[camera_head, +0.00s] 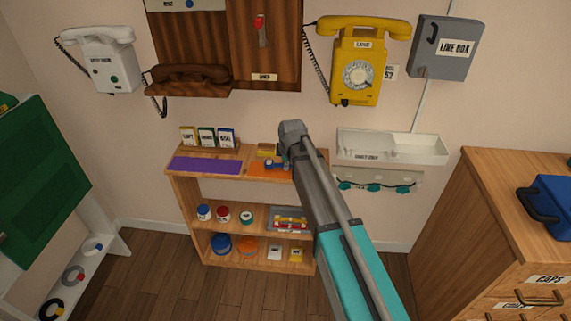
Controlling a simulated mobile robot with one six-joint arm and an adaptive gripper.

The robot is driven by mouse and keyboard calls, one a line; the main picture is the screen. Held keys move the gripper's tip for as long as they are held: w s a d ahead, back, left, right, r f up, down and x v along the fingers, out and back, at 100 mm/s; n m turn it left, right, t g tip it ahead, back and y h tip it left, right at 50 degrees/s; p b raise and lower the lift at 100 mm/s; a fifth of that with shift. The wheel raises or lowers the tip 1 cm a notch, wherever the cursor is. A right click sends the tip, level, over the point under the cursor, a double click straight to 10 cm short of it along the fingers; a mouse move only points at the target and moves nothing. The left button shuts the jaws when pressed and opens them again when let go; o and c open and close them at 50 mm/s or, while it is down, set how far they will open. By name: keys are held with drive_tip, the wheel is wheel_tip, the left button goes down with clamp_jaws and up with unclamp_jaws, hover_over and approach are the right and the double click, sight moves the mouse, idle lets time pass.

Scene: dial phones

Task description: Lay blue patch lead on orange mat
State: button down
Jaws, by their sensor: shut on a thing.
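The orange mat (257,172) lies on the top of the low wooden shelf unit, right of a purple mat (205,166). The blue patch lead (274,163) shows as a small dark blue shape at the orange mat, partly covered by my arm. My gripper (286,161) is at the lead, over the mat, largely hidden behind my arm's end. It is shut on the lead. I cannot tell whether the lead touches the mat.
A white wall tray (390,147) and a rail with teal hooks (375,184) are right of my arm. Phones hang above.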

drive_tip(key=shift+f+b, duration=0.9)
drive_tip(key=shift+b, duration=0.05)
idle(0.7)
drive_tip(key=c, duration=0.5)
unclamp_jaws()
drive_tip(key=shift+c, duration=0.2)
idle(0.3)
drive_tip(key=shift+r, duration=0.1)
